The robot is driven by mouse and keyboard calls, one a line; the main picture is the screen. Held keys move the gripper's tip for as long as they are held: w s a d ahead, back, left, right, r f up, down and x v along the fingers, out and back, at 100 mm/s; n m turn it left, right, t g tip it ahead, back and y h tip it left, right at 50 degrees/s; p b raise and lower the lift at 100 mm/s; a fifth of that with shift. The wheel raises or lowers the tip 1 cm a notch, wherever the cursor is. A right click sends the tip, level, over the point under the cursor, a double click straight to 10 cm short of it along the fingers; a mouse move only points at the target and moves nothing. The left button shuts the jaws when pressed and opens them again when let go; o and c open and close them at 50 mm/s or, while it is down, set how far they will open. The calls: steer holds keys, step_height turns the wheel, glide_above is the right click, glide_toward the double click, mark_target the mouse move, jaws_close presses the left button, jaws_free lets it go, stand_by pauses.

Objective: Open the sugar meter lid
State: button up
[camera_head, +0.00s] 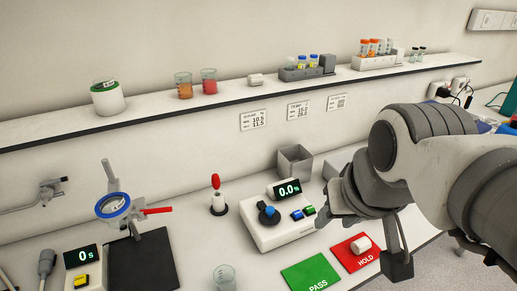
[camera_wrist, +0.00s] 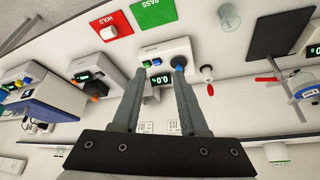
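The sugar meter (camera_head: 272,232) is a white box on the bench with a display reading 0.0. Its small dark round lid (camera_head: 268,215) with a blue knob lies flat on its top and looks closed. In the wrist view the meter (camera_wrist: 166,48) is beyond the fingertips, with the blue knob (camera_wrist: 180,62) near the right finger's tip. My gripper (camera_wrist: 161,74) is open, with nothing between its fingers. In the head view it hangs to the right of the meter, apart from the lid. Part of the fingers' shape is hard to make out there.
A red-tipped dropper (camera_head: 217,195) stands left of the meter. A grey bin (camera_head: 295,163) is behind it. The green PASS mat (camera_head: 311,274) and red HOLD mat (camera_head: 345,256), bearing a white cap, lie in front. A shelf (camera_head: 225,102) with jars and vial racks runs above.

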steer(key=shift+o, duration=1.1)
steer(key=w+a+r+m+g+b, duration=0.1)
steer(key=w, duration=0.5)
steer(key=shift+w+a+r+b, duration=0.25)
steer(key=shift+w+b, duration=0.1)
steer(key=shift+b, duration=0.05)
steer(key=m+g+b, duration=0.3)
steer(key=g+b, duration=0.1)
glide_above(270, 208)
step_height(270, 208, down, 5)
step_height(270, 208, down, 17)
steer(key=b, duration=0.3)
steer(key=shift+s, duration=0.1)
steer(key=shift+c, duration=0.4)
jaws_close()
